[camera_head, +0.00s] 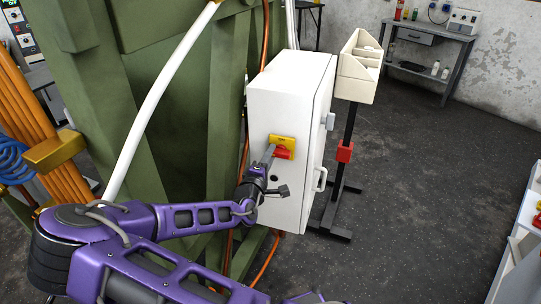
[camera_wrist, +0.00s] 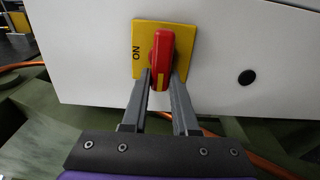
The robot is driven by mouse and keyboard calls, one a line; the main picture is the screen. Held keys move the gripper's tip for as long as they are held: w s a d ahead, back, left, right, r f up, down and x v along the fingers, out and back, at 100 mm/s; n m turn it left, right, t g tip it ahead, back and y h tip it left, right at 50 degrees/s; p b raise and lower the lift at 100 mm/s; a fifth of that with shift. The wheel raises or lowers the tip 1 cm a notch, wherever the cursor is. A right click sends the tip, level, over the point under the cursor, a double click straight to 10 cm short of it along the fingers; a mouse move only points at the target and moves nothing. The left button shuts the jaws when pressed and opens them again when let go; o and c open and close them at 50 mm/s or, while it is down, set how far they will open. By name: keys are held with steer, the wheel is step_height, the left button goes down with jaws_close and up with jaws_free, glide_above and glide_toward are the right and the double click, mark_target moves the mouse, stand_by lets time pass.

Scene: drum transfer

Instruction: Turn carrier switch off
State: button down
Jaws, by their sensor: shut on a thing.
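The carrier switch is a red rotary knob (camera_wrist: 161,52) on a yellow plate (camera_wrist: 187,40), fixed to the front of a white cabinet (camera_head: 287,95). The plate (camera_head: 276,139) and knob (camera_head: 284,154) also show in the head view. The word ON is on the plate's left side in the wrist view. The knob's long handle runs up and down there, with a yellow mark at its lower end. My gripper (camera_wrist: 163,80) is shut on the knob's lower end, one finger on each side. In the head view my gripper (camera_head: 268,155) reaches the cabinet from the lower left.
A round black spot (camera_wrist: 247,77) is on the cabinet face beside the switch. A cream box stand (camera_head: 359,67) is right of the cabinet. A green frame (camera_head: 185,110) with a white pipe (camera_head: 165,85) rises at the left. The floor (camera_head: 430,150) at the right is clear.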

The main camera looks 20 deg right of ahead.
steer(key=shift+f, duration=0.1)
stand_by(0.3)
steer(key=c, duration=0.7)
jaws_free()
steer(key=v, duration=1.7)
steer(key=shift+s+a, duration=0.15)
steer(key=shift+s, duration=0.1)
